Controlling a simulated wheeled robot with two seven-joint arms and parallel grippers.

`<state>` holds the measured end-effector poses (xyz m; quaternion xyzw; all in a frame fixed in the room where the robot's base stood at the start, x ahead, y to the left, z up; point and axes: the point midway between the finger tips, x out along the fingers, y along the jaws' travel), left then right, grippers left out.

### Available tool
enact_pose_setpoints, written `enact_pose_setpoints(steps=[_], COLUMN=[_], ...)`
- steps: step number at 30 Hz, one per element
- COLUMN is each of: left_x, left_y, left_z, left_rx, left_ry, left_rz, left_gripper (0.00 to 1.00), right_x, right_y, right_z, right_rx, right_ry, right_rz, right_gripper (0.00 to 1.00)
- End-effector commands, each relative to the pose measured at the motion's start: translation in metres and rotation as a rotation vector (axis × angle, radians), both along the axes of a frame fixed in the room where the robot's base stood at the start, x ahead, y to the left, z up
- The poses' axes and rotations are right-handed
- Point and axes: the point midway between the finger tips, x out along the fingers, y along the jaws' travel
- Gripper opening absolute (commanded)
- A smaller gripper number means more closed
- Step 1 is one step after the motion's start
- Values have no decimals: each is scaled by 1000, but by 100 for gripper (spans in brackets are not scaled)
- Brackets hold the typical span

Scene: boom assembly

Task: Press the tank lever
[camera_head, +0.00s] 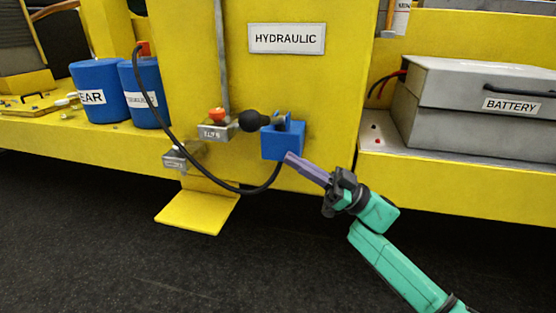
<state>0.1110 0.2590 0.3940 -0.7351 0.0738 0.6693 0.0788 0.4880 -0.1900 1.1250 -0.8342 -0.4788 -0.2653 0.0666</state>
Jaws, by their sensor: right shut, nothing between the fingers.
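A yellow tank panel (290,85) bears a white HYDRAULIC sign (287,39). A black ball knob (252,121) sticks out to the left from a blue block (282,140) on this panel. The knob looks like the end of a lever, but I cannot tell for sure that it is the tank lever. My right gripper (289,157) comes in from the lower right with its purple fingers shut and empty. The fingertips are at the lower right edge of the blue block, and I cannot tell whether they touch it. My left gripper is not in view.
A black hose (158,108) loops from the blue containers (98,90) on the left to the blue block. A grey metal fitting with an orange cap (216,114) sits left of the knob. A yellow plate (197,212) juts out below. A grey battery box (480,105) stands right.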

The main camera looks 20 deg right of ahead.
Motion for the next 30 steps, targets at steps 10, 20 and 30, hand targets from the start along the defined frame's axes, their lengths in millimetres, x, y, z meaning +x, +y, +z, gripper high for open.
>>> enact_pose_setpoints(steps=[10,20,30], left_x=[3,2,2], left_y=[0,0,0], left_z=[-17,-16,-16], left_rx=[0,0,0], left_ry=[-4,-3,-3], left_rz=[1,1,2], left_gripper=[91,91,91], right_x=[-20,-20,-20], right_y=[-35,-35,-34], right_z=[-23,-21,-21], right_rx=[2,2,2], right_ry=[-3,-4,-4], right_rz=[1,0,0], right_gripper=[0,0,0])
